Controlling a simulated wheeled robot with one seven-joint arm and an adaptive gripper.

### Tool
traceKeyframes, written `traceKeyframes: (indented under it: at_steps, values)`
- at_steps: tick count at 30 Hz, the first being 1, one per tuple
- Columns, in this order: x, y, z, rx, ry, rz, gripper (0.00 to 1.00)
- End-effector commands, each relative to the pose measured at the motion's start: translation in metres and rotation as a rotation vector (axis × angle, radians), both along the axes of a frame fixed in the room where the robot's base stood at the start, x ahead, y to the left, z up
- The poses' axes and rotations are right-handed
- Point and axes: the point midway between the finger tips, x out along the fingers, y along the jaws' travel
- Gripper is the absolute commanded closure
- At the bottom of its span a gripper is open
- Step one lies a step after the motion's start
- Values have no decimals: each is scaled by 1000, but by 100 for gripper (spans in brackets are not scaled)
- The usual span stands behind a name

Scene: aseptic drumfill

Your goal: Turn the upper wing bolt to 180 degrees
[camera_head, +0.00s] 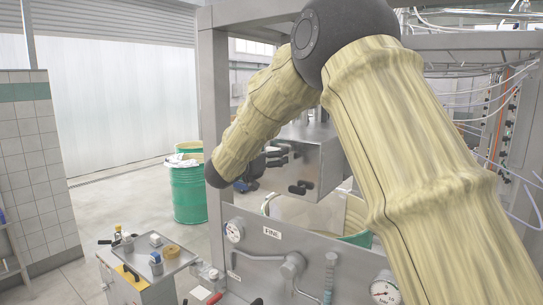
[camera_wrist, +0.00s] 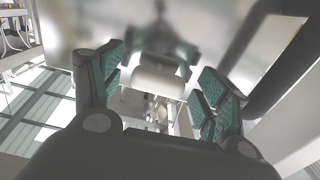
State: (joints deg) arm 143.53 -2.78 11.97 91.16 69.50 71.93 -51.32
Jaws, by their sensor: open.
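In the head view a steel box (camera_head: 318,158) hangs beyond the panel. A dark winged knob (camera_head: 300,187) sits at its lower edge and looks like a wing bolt. Dark finger-like parts (camera_head: 277,154) show at the box's left side; I cannot tell whether they are my gripper or another bolt. In the wrist view my gripper (camera_wrist: 162,76) is open, its teal-padded fingers apart. It faces a blurred steel surface (camera_wrist: 105,45) with a dark reflection-like shape. A pale blocky part (camera_wrist: 158,83) shows between the fingers; I cannot tell if it is the upper wing bolt or touches them.
A steel upright (camera_head: 215,95) stands left of the box. A gauge panel (camera_head: 270,258) lies below, and an open green drum (camera_head: 357,239) stands behind it. Another green drum (camera_head: 189,195) and a small tool cart (camera_head: 150,292) are at left. Open floor lies between them.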

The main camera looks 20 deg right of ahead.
Motion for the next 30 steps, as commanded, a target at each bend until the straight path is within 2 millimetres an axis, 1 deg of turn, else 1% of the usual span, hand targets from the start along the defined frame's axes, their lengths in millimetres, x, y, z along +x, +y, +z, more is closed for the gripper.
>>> traceKeyframes:
  at_steps: [5, 8, 15, 21, 25, 30]
  values:
    - [-8, 11, 1, -2, -1, 1, 25]
    - [-17, 23, 1, -1, 0, 2, 25]
    - [-45, 58, 0, 0, 0, 2, 25]
    - [-63, 81, 0, -1, 1, 1, 25]
    - [-70, 90, -1, -1, 1, 1, 25]
    - [-73, 94, -1, -1, 1, 0, 25]
